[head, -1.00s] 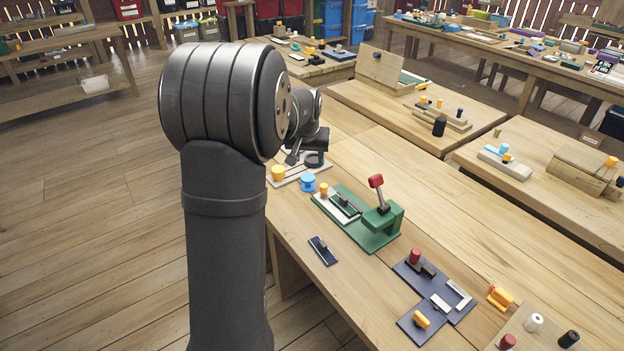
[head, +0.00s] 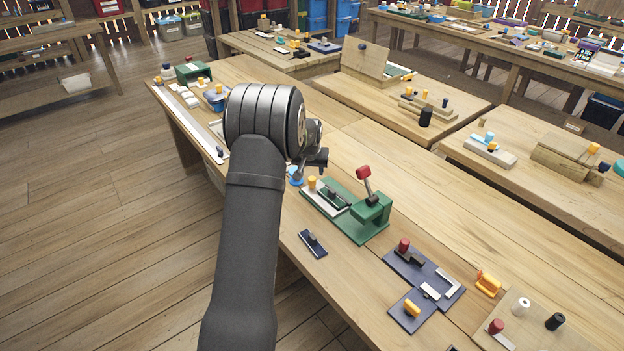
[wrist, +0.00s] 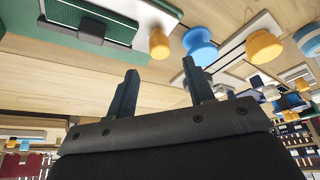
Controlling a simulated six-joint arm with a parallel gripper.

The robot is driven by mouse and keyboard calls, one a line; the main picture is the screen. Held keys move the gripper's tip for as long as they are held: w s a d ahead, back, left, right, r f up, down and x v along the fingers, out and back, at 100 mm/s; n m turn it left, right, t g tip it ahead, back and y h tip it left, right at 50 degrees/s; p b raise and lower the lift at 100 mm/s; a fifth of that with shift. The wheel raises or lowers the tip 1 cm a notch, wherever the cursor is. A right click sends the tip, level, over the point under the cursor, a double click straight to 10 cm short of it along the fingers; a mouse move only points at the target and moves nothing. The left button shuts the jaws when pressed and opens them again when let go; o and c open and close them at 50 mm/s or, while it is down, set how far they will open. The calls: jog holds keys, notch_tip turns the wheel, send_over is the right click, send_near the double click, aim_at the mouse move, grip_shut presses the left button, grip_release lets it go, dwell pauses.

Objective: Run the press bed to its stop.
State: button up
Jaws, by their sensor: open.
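The press stands on a green base (head: 372,236) on the near bench. Its green head (head: 372,209) carries a lever with a red grip (head: 363,172), tilted up. The pale press bed (head: 317,203) lies on the base to the left of the head, with a dark bar on it and a yellow knob (head: 312,183) at its far end. In the wrist view, part of the bed (wrist: 150,14) and the yellow knob (wrist: 159,43) show at the top. My gripper (wrist: 160,74) is open and empty, apart from the knob. My wrist (head: 318,158) is behind and above the bed's far end.
A blue knob (head: 296,175) stands close beyond the bed, partly hidden by my arm; another yellow knob (wrist: 263,47) is near it. A small dark plate (head: 313,243) lies in front of the press. A dark latch-like fixture (head: 425,275) is to the right. Bare bench lies behind the press.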

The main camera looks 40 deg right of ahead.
aim_at(312, 178)
jog(key=x, duration=0.6)
jog(key=shift+w+d+f, duration=0.1)
jog(key=shift+w+f, duration=0.05)
jog(key=shift+f, duration=0.25)
